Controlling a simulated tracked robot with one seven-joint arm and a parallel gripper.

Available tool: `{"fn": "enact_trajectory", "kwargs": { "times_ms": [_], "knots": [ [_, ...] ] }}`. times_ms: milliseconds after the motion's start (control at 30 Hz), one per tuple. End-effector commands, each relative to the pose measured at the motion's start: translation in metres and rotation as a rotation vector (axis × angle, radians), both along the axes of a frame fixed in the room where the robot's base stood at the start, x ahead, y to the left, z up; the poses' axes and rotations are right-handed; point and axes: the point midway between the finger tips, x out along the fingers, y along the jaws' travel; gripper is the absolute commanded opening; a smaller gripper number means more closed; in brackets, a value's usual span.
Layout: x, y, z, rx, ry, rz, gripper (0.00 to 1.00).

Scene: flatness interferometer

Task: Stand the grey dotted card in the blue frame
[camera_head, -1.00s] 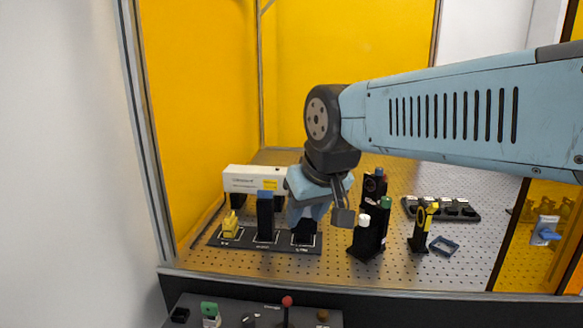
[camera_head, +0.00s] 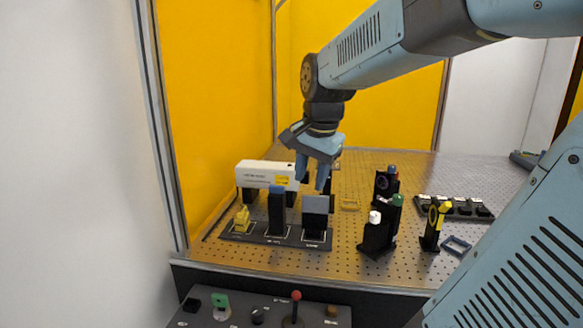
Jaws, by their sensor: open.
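A grey card-like block (camera_head: 316,205) stands upright in the right-hand place of a black rack on the perforated table; dots on it are too small to make out. The blue frame (camera_head: 457,245) is a small square ring lying flat and empty at the right front of the table. My gripper (camera_head: 312,180) points down with its blue fingers apart, just above and around the top of the grey block as seen here. I cannot tell whether it touches the block.
The black rack (camera_head: 255,236) also holds a tall blue-topped block (camera_head: 277,208) and a yellow piece (camera_head: 241,217). A white instrument (camera_head: 267,171) stands behind.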

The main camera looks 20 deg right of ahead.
Motion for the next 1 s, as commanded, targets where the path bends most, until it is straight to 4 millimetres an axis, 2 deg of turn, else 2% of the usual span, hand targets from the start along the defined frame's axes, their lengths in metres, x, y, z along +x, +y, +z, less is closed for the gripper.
{"fn": "enact_trajectory", "kwargs": {
  "times_ms": [33, 300, 500, 700, 867, 1000],
  "knots": [
    [0.013, -0.007, -0.002, 0.023, 0.026, -0.091, 0.41],
    [0.068, -0.042, -0.014, 0.121, 0.142, -0.624, 0.41],
    [0.1, -0.065, -0.027, 0.15, 0.205, -0.96, 0.41],
    [0.116, -0.078, -0.035, 0.157, 0.229, -1.139, 0.41],
    [0.118, -0.08, -0.042, 0.158, 0.235, -1.174, 0.41],
    [0.117, -0.08, -0.057, 0.156, 0.237, -1.174, 0.41]
  ]
}}
